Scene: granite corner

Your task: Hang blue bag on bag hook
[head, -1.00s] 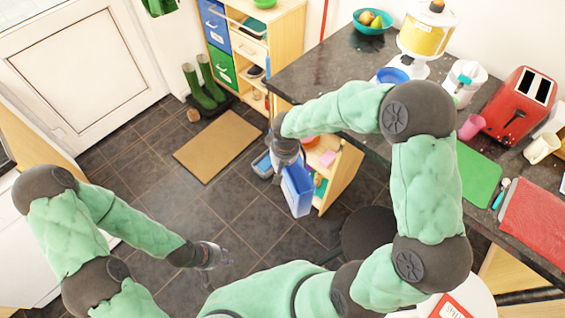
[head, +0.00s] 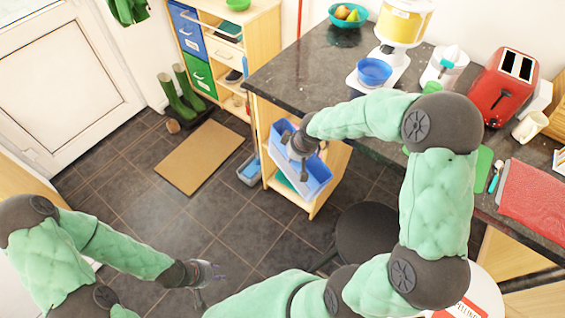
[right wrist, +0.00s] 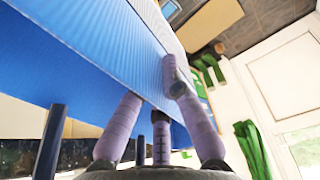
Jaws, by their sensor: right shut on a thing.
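The blue bag (head: 318,180) hangs tilted from my right gripper (head: 302,158), in front of the wooden shelf under the counter. In the right wrist view its ribbed blue side (right wrist: 90,45) fills the upper left, and the purple fingers of my right gripper (right wrist: 155,100) press against it. The right gripper is shut on the bag; the exact grip point is partly hidden. My left gripper (head: 215,275) is empty over the floor at lower middle, its fingers apart. I cannot make out the bag hook in either view.
The dark granite counter (head: 300,75) edge runs close behind the right arm, with a blue bowl (head: 374,71) and a red toaster (head: 502,85) on it. A wooden shelf (head: 335,175) stands below. A dark round stool seat (head: 370,232) is nearby.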

